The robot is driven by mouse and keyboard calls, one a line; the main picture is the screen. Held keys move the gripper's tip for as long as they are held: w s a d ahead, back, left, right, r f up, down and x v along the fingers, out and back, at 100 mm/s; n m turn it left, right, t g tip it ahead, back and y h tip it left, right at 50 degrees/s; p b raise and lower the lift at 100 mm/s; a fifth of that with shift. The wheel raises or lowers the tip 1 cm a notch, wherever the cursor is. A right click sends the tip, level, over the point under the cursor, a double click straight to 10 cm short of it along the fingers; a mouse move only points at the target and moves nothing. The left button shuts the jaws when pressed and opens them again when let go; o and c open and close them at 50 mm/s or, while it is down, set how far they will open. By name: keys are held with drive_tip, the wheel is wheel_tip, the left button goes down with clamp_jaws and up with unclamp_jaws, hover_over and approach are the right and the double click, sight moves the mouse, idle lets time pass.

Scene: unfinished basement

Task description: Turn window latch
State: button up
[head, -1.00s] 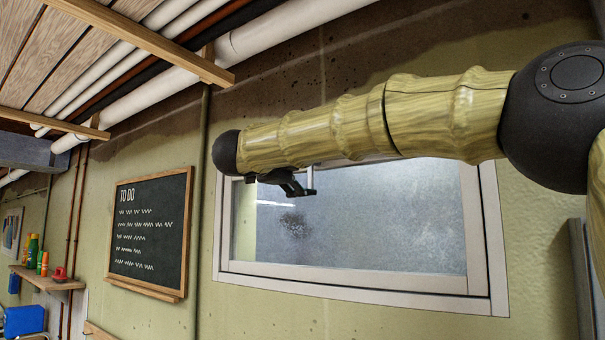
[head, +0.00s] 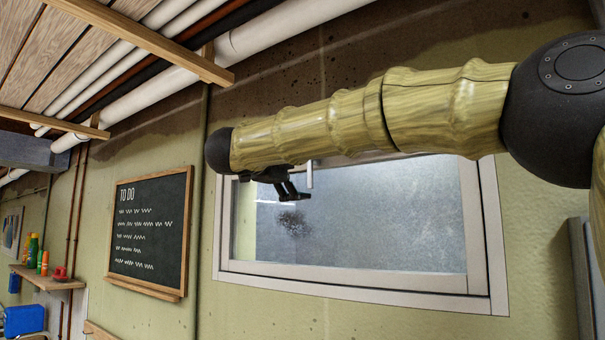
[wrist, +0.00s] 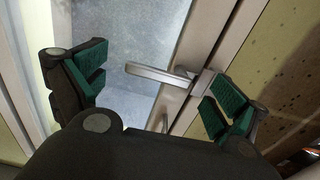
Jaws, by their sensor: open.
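The window (head: 370,225) is a frosted pane in a pale frame on the wall, partly hidden by my arm in the head view. The window latch (wrist: 160,73) is a grey metal lever on the window frame (wrist: 207,40) in the wrist view. Its handle reaches out left across the pane, between my fingers. A bit of it shows as an upright grey piece (head: 309,174) in the head view. My gripper (wrist: 155,93) is open, its green-padded fingers on either side of the latch. The right finger is close to the latch's base; I cannot tell whether they touch.
A chalkboard (head: 150,232) hangs left of the window. Pipes (head: 270,38) and a wooden beam (head: 150,42) run overhead. A small shelf (head: 48,280) with bottles is at the far left. The wall below the window is clear.

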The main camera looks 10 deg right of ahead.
drive_tip(key=v, duration=1)
drive_tip(key=shift+s+a, duration=0.15)
drive_tip(key=shift+s, duration=0.05)
drive_tip(key=shift+a+r, duration=0.1)
